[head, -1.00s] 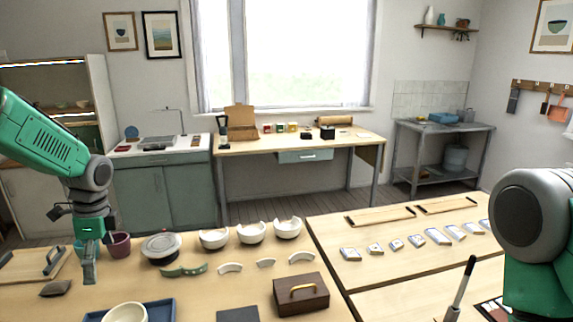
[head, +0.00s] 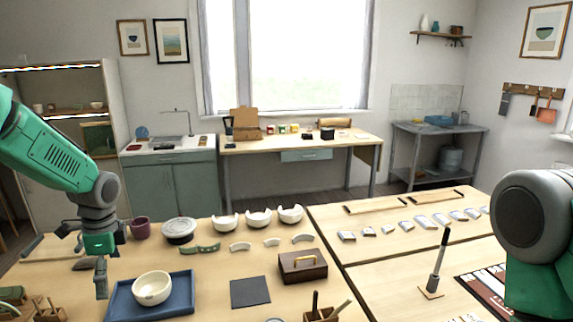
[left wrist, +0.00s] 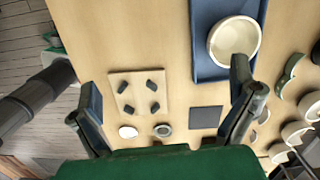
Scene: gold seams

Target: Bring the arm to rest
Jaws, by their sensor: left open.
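My left gripper (head: 101,280) hangs above the left part of the table, pointing down, just left of the blue tray. In the left wrist view its two fingers (left wrist: 168,110) are spread apart with nothing between them. A white bowl (head: 152,288) sits in the blue tray (head: 181,306); both also show in the left wrist view, beyond the right finger. My right arm shows at the right edge of the head view, but its gripper is out of frame.
A dark square mat (head: 250,292) lies in the middle. Small pieces line the right table (head: 385,262).

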